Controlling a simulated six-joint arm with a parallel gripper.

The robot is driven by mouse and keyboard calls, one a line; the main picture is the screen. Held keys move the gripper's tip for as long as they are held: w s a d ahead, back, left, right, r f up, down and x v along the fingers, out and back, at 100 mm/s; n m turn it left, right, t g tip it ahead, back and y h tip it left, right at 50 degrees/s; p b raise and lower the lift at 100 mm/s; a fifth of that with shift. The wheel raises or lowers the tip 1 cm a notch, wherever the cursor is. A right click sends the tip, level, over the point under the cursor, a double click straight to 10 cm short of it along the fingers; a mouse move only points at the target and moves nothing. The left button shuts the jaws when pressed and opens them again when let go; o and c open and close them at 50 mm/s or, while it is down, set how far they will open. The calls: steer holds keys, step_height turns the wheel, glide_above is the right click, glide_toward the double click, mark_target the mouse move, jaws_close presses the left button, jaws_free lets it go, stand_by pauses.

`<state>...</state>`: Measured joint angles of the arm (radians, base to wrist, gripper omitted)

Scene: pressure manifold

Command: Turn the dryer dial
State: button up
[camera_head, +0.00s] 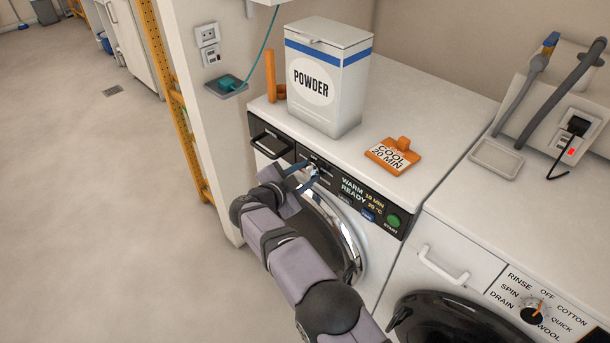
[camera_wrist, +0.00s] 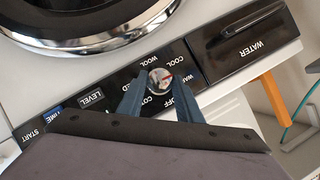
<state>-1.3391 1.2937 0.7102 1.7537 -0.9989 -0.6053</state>
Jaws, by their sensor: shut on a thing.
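The dryer dial (camera_wrist: 160,80) is a small round metal knob with a red mark, on the black panel of the left machine (camera_head: 385,205). Labels around it in the wrist view include COOL, WOOL and OFF; others are partly covered by my gripper. My gripper (camera_wrist: 158,92) is shut on the dial, with one blue finger on each side of it. In the head view my gripper (camera_head: 307,174) reaches the panel, and the dial is mostly hidden. The display (camera_head: 360,194) reads WARM 10 MIN, READY 20 °C. An orange-framed card (camera_head: 394,156) reads COOL 20 MIN.
A POWDER box (camera_head: 327,80) stands on the machine top behind the panel. A green START button (camera_head: 394,221) is at the panel's right. A second machine with its own dial (camera_head: 532,314) stands at right.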

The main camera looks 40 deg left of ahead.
steer(key=shift+n+h+b, duration=0.6)
steer(key=shift+n+b, duration=0.1)
steer(key=shift+b, duration=0.45)
steer(key=o, duration=1)
steer(key=shift+o, duration=0.2)
steer(key=shift+s+r, duration=0.1)
steer(key=shift+s+r, duration=0.25)
steer(key=shift+s, duration=0.3)
steer(key=shift+v, duration=2.9)
steer(key=shift+d, duration=0.1)
